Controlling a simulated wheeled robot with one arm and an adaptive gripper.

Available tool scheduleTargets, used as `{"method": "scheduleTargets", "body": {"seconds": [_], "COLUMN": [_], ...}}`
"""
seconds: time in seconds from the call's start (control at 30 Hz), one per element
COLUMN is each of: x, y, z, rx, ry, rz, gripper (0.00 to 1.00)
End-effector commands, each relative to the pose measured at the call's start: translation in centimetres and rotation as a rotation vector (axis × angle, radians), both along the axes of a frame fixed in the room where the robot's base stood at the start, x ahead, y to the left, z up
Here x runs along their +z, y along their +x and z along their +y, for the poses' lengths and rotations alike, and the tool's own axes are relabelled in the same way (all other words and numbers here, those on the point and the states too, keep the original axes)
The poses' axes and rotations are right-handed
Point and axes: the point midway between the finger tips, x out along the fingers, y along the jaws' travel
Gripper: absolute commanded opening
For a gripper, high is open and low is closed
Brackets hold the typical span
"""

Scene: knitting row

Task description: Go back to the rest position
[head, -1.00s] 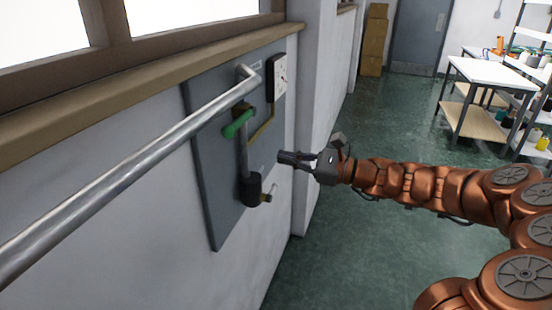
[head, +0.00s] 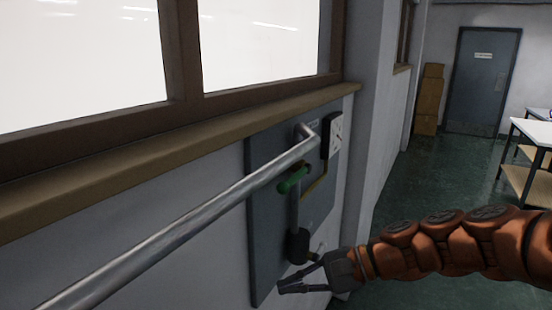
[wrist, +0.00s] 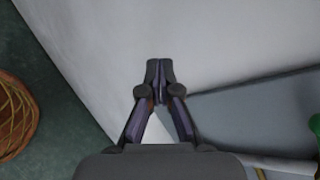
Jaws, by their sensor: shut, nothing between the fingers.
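My gripper (head: 282,287) is at the lower middle of the head view, in front of the lower part of the grey wall panel (head: 262,230). It is shut and empty. In the wrist view my gripper (wrist: 160,64) has its fingertips together, with pale wall beyond them and the panel's edge to the right. My gripper holds none of these.
A metal pipe (head: 190,232) runs along the wall to the panel. A wooden sill (head: 180,150) lies above. Cardboard boxes (head: 428,98) stand near a grey door (head: 484,80). A white table (head: 535,130) is at right. A wicker basket (wrist: 14,115) shows in the wrist view. Green floor is open beyond my arm.

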Motion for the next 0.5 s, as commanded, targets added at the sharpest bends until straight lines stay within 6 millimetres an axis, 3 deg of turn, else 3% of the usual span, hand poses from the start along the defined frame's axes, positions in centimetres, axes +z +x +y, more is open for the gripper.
{"method": "scheduleTargets", "body": {"seconds": [0.1,0.23,0.37,0.5], "x": [-2.4,-5.0,-7.4,-9.2], "y": [-4.9,-9.5,-13.5,-17.2], "z": [0.8,-0.2,-2.7,-6.6], "rx": [0.160,0.320,0.474,0.624], "ry": [-0.183,-0.377,-0.564,-0.759], "rz": [-0.080,-0.158,-0.213,-0.251], "gripper": [0.00,0.00,0.00,0.00]}}
